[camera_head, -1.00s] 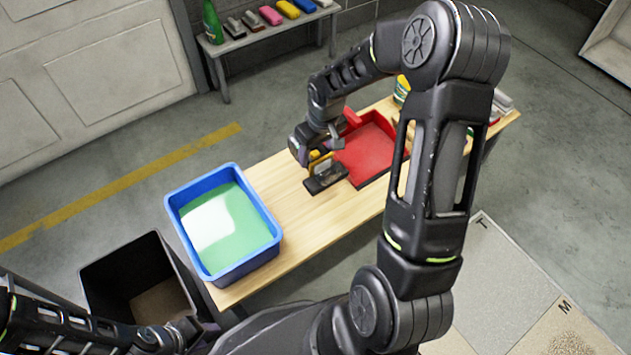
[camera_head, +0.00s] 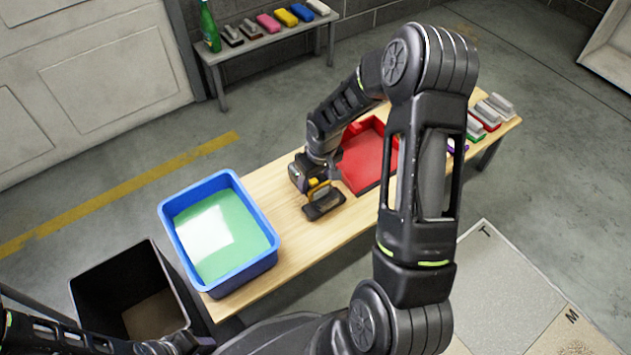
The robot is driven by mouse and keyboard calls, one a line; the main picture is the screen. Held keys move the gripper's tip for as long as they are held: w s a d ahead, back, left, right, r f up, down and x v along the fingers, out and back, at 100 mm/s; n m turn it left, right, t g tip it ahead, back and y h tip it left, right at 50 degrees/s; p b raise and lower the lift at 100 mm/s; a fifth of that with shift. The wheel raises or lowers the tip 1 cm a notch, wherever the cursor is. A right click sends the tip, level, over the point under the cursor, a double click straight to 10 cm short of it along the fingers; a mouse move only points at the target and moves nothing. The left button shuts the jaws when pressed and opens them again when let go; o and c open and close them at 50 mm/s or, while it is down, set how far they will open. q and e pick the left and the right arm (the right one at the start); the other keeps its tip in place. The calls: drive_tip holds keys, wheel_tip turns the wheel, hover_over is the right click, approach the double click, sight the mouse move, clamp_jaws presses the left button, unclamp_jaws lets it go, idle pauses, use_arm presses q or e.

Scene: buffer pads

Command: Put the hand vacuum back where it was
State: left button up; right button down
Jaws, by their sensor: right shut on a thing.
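No hand vacuum can be made out. My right gripper (camera_head: 316,187) is over the wooden table, between the blue tub and the red tray (camera_head: 368,157). It is shut on a dark, flat block with a yellow handle (camera_head: 325,205), close to the tabletop. Whether the block touches the table cannot be told. My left gripper (camera_head: 172,345) is low at the bottom left, dark and partly cut off; its jaws are not clear.
The blue tub (camera_head: 270,262) with green and white contents stands on the wooden table (camera_head: 262,186). A black bin (camera_head: 92,300) stands at left. Grey-topped blocks (camera_head: 492,110) lie at the table's far right end. A back bench (camera_head: 262,42) bears coloured blocks and a green bottle (camera_head: 209,27).

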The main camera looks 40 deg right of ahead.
sight(320, 185)
drive_tip(key=shift+f, duration=0.15)
drive_tip(key=shift+f, duration=0.15)
drive_tip(key=shift+c, duration=1.6)
unclamp_jaws()
drive_tip(key=shift+r, duration=0.35)
wheel_tip(320, 185, up, 12)
drive_tip(key=s+p, duration=0.2)
drive_tip(key=p, duration=0.2)
drive_tip(key=shift+f, duration=0.25)
